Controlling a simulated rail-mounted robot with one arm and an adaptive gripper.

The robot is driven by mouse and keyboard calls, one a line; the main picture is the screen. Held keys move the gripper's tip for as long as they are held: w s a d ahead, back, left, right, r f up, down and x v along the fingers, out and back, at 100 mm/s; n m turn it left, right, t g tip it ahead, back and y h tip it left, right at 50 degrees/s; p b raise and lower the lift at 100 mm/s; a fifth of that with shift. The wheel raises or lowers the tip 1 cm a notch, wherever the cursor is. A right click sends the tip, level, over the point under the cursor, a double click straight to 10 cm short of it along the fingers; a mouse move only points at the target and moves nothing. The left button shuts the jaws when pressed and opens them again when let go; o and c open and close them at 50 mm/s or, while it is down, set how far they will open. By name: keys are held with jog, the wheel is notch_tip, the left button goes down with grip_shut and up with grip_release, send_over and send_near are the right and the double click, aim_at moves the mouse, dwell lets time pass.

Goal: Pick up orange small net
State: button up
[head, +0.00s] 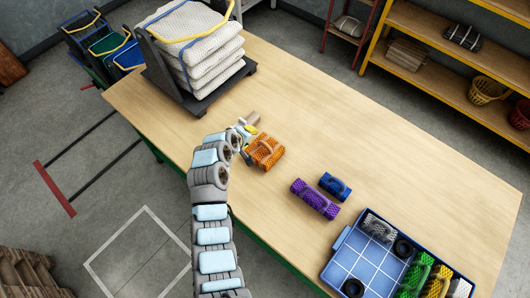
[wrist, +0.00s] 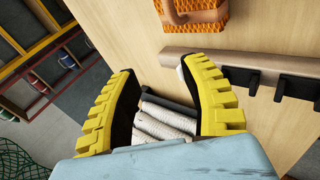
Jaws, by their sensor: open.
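The orange small net (head: 266,151) is a textured orange bundle with a handle, lying on the wooden table. It also shows at the top edge of the wrist view (wrist: 208,24), partly cut off. My gripper (head: 246,131) is close beside the net, on its upper-left side in the head view. In the wrist view my gripper (wrist: 160,68) has its yellow ribbed fingers spread apart, with nothing held between them. The net lies beyond the fingertips, apart from them. My arm comes in from the bottom of the head view.
A purple net (head: 315,198) and a blue net (head: 335,186) lie right of the orange one. A blue tray (head: 343,240) holds more nets. A black rack (head: 205,101) carries stacked white nets. A pale bar with dark pegs (wrist: 225,62) lies near the right finger.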

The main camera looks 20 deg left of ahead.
jog(key=shift+s+g+h, duration=0.7)
jog(key=shift+s+g, duration=0.1)
jog(key=shift+s, duration=0.4)
send_near(265, 145)
jog(key=shift+f, duration=1.15)
jog(key=shift+w+a+x, duration=0.1)
jog(key=shift+w+x, duration=0.05)
jog(key=shift+x, duration=0.7)
jog(key=shift+w+a+x, duration=0.1)
jog(key=shift+x, duration=0.75)
jog(key=shift+w, duration=0.15)
jog(key=shift+f, duration=0.1)
jog(key=shift+w+d+f+b, duration=0.25)
jog(key=shift+w+f+b, duration=0.2)
jog(key=shift+b, duration=0.1)
jog(key=shift+w+d+f+b, duration=0.3)
jog(key=shift+w+f+b, duration=0.15)
jog(key=shift+w+b, duration=0.1)
jog(key=shift+b+x, duration=0.95)
jog(key=shift+b, duration=0.3)
jog(key=shift+w+d+f+b, duration=0.1)
jog(key=shift+f+b, duration=0.05)
jog(key=shift+b, duration=0.15)
